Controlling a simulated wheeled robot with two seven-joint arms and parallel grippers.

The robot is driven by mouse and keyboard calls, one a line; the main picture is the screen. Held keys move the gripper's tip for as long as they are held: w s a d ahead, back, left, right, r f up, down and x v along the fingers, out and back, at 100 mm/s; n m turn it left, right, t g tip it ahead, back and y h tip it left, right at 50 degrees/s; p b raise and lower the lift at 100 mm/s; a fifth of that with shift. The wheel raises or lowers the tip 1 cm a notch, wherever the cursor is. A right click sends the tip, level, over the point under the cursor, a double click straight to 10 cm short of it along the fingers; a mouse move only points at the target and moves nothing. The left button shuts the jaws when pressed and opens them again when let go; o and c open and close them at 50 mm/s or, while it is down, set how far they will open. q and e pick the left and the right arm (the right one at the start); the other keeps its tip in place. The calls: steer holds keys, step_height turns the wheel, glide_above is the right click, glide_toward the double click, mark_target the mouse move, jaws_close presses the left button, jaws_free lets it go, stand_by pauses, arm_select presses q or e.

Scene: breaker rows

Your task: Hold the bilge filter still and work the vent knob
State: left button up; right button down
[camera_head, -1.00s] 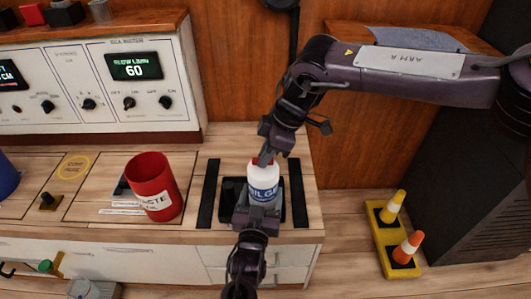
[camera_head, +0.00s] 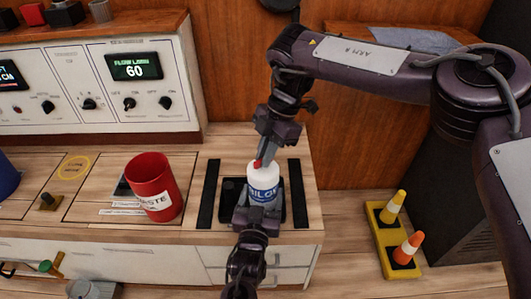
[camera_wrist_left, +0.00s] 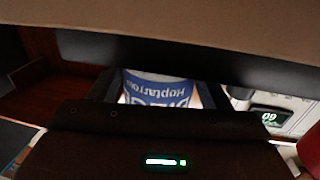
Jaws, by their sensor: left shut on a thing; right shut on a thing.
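The bilge filter (camera_head: 262,195) is a white cylinder with a blue label, standing upright on a dark tray (camera_head: 231,187) on the counter. My left gripper (camera_head: 257,213) is shut on its lower body from the near side. In the left wrist view the filter's blue and white label (camera_wrist_left: 160,88) shows upside down between the dark jaws. The red vent knob (camera_head: 257,163) sits on top of the filter. My right gripper (camera_head: 263,157) reaches down from above and is shut on the knob, hiding most of it.
A red waste bin (camera_head: 150,190) stands to the left on the counter. A white control panel (camera_head: 90,90) with dials and a display reading 60 stands behind. Black strips (camera_head: 208,193) flank the tray. A yellow base with cones (camera_head: 390,245) is at the right.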

steer(key=n+h, duration=0.1)
steer(key=n, duration=0.1)
steer(key=n+g, duration=0.1)
steer(key=n, duration=0.2)
steer(key=shift+w+a+n+h, duration=0.1)
steer(key=shift+n+h, duration=0.2)
steer(key=shift+h, duration=0.1)
stand_by(0.3)
steer(key=c, duration=1.5)
jaws_free()
steer(key=shift+o, duration=0.2)
